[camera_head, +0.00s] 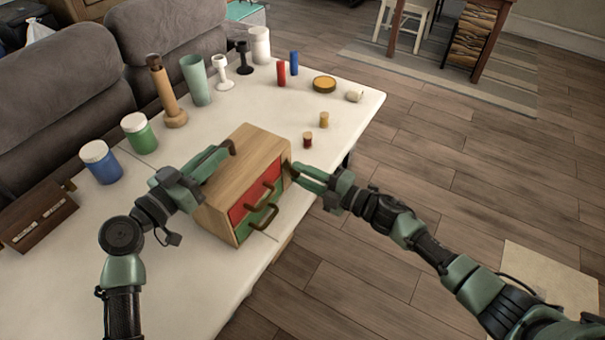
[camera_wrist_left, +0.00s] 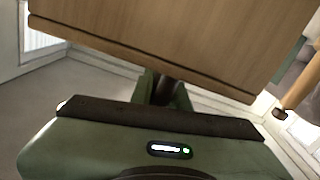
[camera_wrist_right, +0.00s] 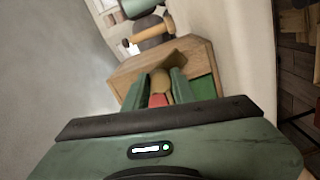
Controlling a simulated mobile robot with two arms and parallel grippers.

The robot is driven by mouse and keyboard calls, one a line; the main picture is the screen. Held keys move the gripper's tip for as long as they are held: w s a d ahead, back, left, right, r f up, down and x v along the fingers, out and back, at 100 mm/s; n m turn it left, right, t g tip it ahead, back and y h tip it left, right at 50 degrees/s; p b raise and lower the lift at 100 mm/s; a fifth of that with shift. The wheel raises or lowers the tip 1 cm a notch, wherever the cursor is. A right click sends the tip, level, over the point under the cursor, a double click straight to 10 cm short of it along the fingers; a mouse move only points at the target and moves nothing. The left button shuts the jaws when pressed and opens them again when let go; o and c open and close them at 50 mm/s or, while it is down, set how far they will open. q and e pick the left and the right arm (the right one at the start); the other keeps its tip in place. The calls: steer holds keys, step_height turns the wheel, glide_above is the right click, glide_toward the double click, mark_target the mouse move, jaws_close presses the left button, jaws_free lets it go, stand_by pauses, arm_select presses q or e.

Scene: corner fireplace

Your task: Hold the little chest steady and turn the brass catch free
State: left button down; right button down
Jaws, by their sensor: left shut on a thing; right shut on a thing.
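The little chest (camera_head: 241,165) is a light wooden box with a red drawer (camera_head: 243,208) and a green drawer (camera_head: 252,221), each with a brown bar handle. It stands upright on the white table. My left gripper (camera_head: 227,151) is shut at the chest's upper left side, on a dark handle-like part; the chest's wooden panel (camera_wrist_left: 170,40) fills the left wrist view. My right gripper (camera_head: 289,169) is shut at the chest's front right edge, on the brass catch (camera_wrist_right: 161,82). The fingers hide most of the catch, so its angle cannot be told.
The white table (camera_head: 345,125) holds a blue jar (camera_head: 101,164), a green jar (camera_head: 139,135), a wooden mill (camera_head: 166,95) and small corks (camera_head: 324,120). A dark brown box (camera_head: 38,216) is at left. A grey sofa stands behind; open floor lies right.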

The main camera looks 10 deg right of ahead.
steer(key=m, duration=0.4)
steer(key=shift+m, duration=0.3)
stand_by(0.3)
arm_select(q)
steer(key=shift+f, duration=0.1)
arm_select(e)
steer(key=c, duration=1.1)
jaws_free()
steer(key=shift+c, duration=0.2)
steer(key=v, duration=1.2)
steer(key=shift+r, duration=0.1)
